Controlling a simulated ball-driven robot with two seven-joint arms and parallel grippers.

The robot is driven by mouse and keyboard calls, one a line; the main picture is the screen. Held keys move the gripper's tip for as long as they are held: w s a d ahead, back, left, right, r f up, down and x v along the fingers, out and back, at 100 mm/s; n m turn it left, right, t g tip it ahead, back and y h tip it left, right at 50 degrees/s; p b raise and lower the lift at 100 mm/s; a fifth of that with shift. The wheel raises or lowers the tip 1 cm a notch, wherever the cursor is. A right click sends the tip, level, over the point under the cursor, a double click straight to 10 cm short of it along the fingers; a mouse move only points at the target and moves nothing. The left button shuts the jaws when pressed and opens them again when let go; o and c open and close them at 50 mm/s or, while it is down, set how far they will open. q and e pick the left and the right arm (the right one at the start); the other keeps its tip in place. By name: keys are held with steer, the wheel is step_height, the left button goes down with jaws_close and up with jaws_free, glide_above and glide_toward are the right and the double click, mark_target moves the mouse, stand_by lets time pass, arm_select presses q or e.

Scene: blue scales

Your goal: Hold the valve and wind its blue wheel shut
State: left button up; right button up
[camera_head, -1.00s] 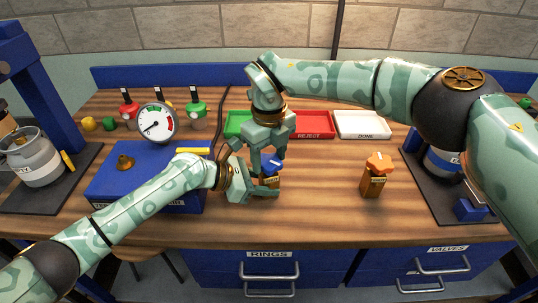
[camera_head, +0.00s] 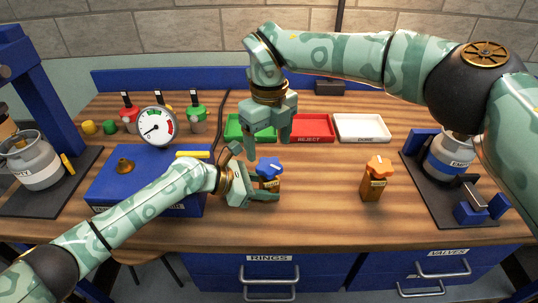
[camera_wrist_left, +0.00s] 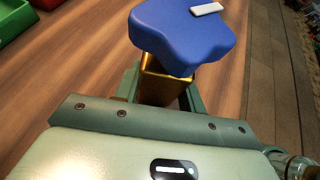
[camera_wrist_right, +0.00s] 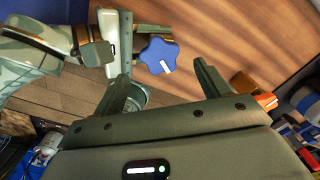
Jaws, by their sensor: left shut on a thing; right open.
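The valve with the blue wheel stands upright on the wooden bench. Its blue wheel (camera_head: 268,168) has a white mark, and its brass body (camera_wrist_left: 160,82) shows under the wheel in the left wrist view. My left gripper (camera_head: 268,189) is shut on the valve's body, below the wheel. The wheel also shows in the right wrist view (camera_wrist_right: 158,55), beyond the fingertips. My right gripper (camera_head: 268,142) is open and empty, pointing down above the wheel and apart from it.
A second valve with an orange wheel (camera_head: 378,165) stands to the right. Green, red REJECT (camera_head: 318,138) and white DONE (camera_head: 362,128) trays lie behind. A blue box (camera_head: 110,185) with a gauge (camera_head: 156,127) is at left. Bench between the valves is clear.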

mark_target(269, 164)
step_height(269, 164, up, 7)
steer(key=shift+f, duration=0.2)
steer(key=shift+f, duration=0.1)
step_height(269, 164, down, 12)
steer(key=n, duration=0.7)
stand_by(0.3)
steer(key=c, duration=1)
